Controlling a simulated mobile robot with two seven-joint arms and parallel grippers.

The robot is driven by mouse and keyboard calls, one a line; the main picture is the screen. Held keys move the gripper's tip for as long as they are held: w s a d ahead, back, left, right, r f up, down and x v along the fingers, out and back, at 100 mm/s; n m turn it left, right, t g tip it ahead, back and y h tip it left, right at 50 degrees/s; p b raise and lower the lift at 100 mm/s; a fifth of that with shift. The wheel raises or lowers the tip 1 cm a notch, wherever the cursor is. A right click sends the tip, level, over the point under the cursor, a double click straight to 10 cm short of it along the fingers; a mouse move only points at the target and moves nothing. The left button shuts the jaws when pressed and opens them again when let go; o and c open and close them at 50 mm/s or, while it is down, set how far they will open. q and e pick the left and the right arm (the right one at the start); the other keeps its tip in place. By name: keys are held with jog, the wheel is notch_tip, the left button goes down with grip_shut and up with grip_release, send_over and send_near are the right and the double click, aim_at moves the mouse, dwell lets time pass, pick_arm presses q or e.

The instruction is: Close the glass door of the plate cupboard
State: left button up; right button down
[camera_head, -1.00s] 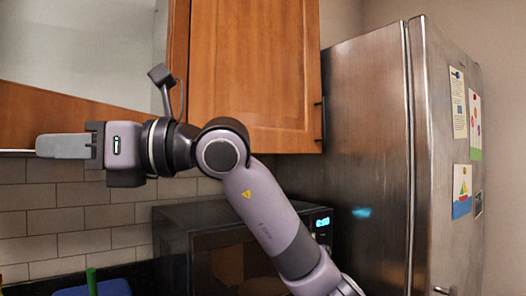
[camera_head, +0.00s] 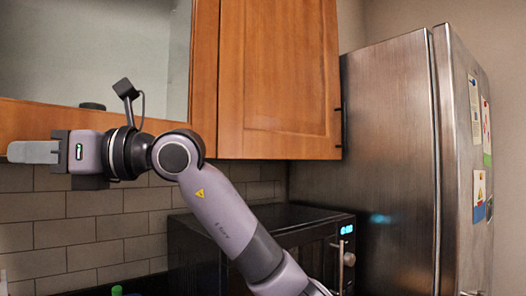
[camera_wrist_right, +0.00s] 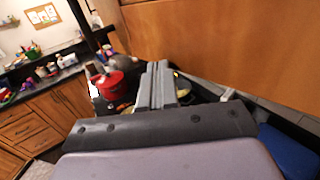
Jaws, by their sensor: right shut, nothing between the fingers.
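The plate cupboard's glass door shows at the upper left of the head view, with a pale pane (camera_head: 80,50) and a wooden bottom rail (camera_head: 50,117). Its left part is outside the picture, and I cannot tell how far it stands open. No plates show. My right gripper (camera_head: 32,152) is shut and empty, pointing left just below the bottom rail in the picture. I cannot tell whether it touches the door. In the right wrist view, its fingers (camera_wrist_right: 155,85) are together below a wooden panel (camera_wrist_right: 235,40). My left gripper is not in view.
A solid wooden cupboard door (camera_head: 280,80) adjoins the glass one. A dark microwave (camera_head: 300,222) stands below and a steel fridge (camera_head: 385,150) at the right. The wrist view shows a red pot (camera_wrist_right: 112,82) and counters with drawers (camera_wrist_right: 30,132) at the left.

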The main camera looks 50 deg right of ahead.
jog(key=w+m+t+h, duration=0.3)
jog(key=w, duration=0.5)
jog(key=shift+w+r+h+p, duration=0.2)
jog(key=shift+w+h+p, duration=0.1)
jog(key=shift+p, duration=0.15)
